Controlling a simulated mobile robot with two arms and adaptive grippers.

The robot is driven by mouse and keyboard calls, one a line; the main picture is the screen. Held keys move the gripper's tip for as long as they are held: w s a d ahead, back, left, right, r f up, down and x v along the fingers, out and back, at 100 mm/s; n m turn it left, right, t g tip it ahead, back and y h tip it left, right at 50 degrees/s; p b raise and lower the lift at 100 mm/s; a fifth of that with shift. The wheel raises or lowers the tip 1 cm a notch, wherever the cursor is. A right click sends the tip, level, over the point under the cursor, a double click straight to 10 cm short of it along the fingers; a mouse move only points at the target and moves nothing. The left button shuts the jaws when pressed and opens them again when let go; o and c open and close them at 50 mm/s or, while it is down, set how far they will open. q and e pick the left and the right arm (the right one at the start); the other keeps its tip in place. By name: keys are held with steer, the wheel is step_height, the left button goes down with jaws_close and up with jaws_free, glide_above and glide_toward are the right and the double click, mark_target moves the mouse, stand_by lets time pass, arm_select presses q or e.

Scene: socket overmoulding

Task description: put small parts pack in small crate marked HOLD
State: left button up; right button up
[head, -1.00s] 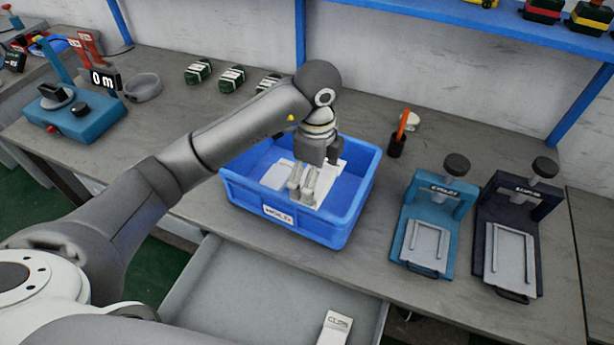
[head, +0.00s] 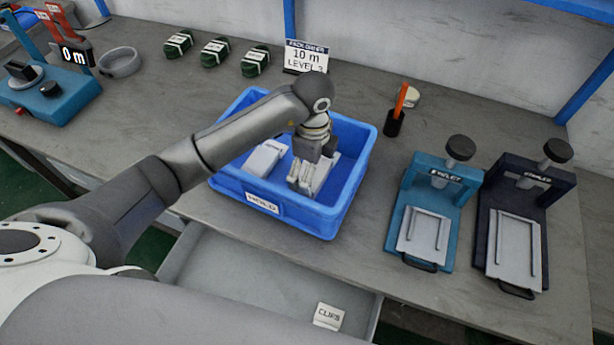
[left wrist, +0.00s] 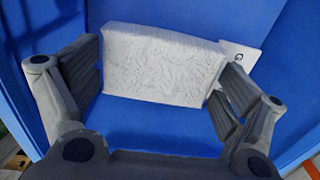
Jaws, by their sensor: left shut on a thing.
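The blue small crate marked HOLD (head: 262,203) stands on the bench in the middle of the head view. My left gripper (head: 304,184) reaches down inside it and is shut on a white pack (head: 321,172). In the left wrist view the pack (left wrist: 160,65) sits between the fingers, its pale crinkled face towards the camera, inside blue walls. Whether it touches the crate floor is unclear. Another white pack (head: 265,158) lies in the crate's left part. A white labelled corner (left wrist: 243,57) shows behind the right finger. My right gripper is not in view.
An open drawer (head: 215,275) below the crate holds a white item labelled CLIPS (head: 329,316). Two clamp fixtures, teal (head: 432,210) and dark (head: 522,215), stand to the right. A pot with an orange tool (head: 396,121) and several green bundles (head: 214,52) are behind.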

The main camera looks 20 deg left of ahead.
arm_select(q)
steer(key=shift+s+f, duration=0.1)
steer(key=shift+f, duration=0.6)
step_height(320, 180, down, 3)
steer(key=shift+f, duration=0.3)
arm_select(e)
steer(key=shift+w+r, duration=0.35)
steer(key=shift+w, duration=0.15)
arm_select(q)
steer(key=shift+f, duration=0.1)
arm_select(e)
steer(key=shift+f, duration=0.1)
arm_select(q)
steer(key=o, duration=0.7)
